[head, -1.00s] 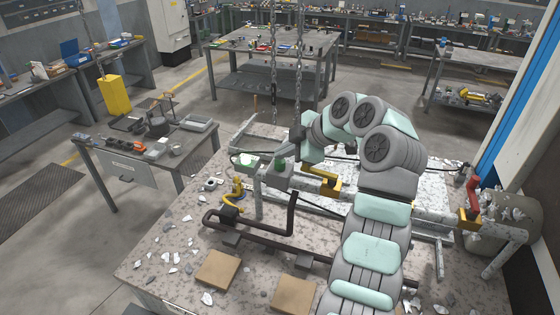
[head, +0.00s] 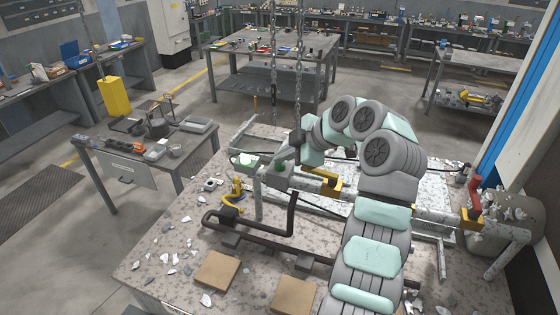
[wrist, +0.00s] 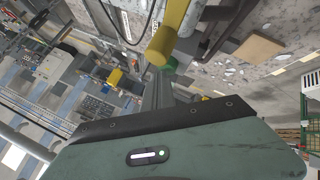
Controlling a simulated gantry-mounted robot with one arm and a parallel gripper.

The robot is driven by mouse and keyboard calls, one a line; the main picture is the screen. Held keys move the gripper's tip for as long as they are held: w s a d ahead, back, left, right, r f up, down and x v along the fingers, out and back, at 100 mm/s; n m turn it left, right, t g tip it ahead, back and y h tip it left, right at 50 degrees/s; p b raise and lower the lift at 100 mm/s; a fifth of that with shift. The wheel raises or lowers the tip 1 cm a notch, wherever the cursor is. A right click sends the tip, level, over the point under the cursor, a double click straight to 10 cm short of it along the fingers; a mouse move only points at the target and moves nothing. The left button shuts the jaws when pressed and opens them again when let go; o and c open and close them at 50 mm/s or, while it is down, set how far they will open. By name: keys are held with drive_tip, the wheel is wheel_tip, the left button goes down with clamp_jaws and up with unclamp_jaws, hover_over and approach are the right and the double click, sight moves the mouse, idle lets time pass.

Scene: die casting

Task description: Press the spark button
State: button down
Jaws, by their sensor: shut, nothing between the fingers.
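A dark green round piece (head: 281,166) stands on a grey post at the frame on the bench. I cannot tell by any label which is the spark button. My gripper (head: 291,150) is up and to the right of both, its tips small and partly lost against the frame. In the wrist view my gripper (wrist: 158,76) is shut with nothing in it. A green piece (wrist: 172,66) shows just past the fingertips, beside a thick yellow bar (wrist: 164,45); contact cannot be told.
Chains (head: 298,80) hang behind my arm. A dark bent pipe (head: 260,236) and brown blocks (head: 215,271) lie on the debris-strewn bench (head: 150,268). A red handle (head: 473,197) stands far right.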

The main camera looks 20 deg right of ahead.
sight(283, 165)
idle(0.5)
drive_tip(key=shift+r, duration=1.15)
drive_tip(key=shift+r, duration=2.45)
